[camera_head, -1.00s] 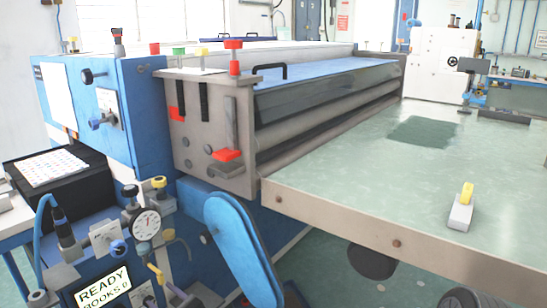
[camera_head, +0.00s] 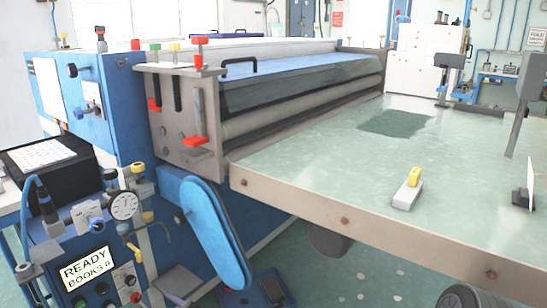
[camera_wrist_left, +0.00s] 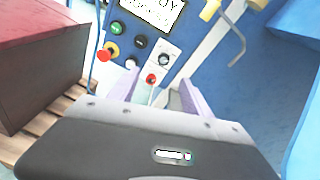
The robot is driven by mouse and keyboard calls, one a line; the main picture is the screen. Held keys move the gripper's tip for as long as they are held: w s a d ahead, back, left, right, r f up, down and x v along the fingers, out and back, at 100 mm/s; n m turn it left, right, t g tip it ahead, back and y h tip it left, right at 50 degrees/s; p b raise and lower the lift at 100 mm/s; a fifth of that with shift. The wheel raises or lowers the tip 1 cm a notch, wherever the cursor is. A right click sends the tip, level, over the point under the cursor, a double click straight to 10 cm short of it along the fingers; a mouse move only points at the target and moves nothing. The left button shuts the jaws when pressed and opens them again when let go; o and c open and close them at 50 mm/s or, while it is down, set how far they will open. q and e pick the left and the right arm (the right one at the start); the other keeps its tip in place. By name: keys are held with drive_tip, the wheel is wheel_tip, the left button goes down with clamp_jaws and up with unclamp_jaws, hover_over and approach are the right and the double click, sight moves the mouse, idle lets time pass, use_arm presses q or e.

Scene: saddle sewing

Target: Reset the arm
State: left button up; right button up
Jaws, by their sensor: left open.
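My left gripper (camera_wrist_left: 158,92) shows in the left wrist view, its two pale purple fingers apart with nothing between them. It is above the machine's blue control panel, where a red button (camera_wrist_left: 151,78) shows between the fingers. The panel's display, reading READY BOOKS (camera_head: 87,268), is at the lower left of the head view. I cannot make out my left gripper with certainty in the head view. My right gripper is not in view.
The blue machine has grey rollers (camera_head: 300,110) and a pale green table (camera_head: 330,180). A yellow and white block (camera_head: 408,190) lies on the table. A black box (camera_head: 50,165) stands at left. In the wrist view, a dark red box (camera_wrist_left: 40,60) rests on a wooden pallet (camera_wrist_left: 50,115).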

use_arm(q)
drive_tip(key=s+d+f+n+g+h+b, duration=0.1)
drive_tip(key=s+d+f+n+g+h, duration=0.25)
drive_tip(key=s+f, duration=0.75)
drive_tip(key=s+d+f+n+g+h+b, duration=0.1)
drive_tip(key=s+d+f+n+g+h, duration=0.3)
drive_tip(key=s+f, duration=0.8)
drive_tip(key=s+d+f+n+g+h+b, duration=0.1)
drive_tip(key=s+d+f+n+h, duration=0.15)
drive_tip(key=s+d, duration=0.3)
drive_tip(key=s+d+f+n+g+h+b, duration=0.1)
drive_tip(key=s+d+f+n+g+h, duration=0.1)
drive_tip(key=s+d+n+h, duration=0.25)
drive_tip(key=s+d+r+n+t+h+b, duration=0.2)
drive_tip(key=s+d+r+n+b, duration=0.1)
drive_tip(key=s+d+n+b, duration=0.4)
wheel_tip(320, 180, up, 26)
drive_tip(key=d+n+p, duration=0.1)
drive_tip(key=n+p, duration=0.1)
drive_tip(key=p, duration=2.5)
drive_tip(key=shift+w+d+r+h+p, duration=0.15)
drive_tip(key=shift+w+d+h+p, duration=0.05)
drive_tip(key=shift+w+h+p, duration=0.2)
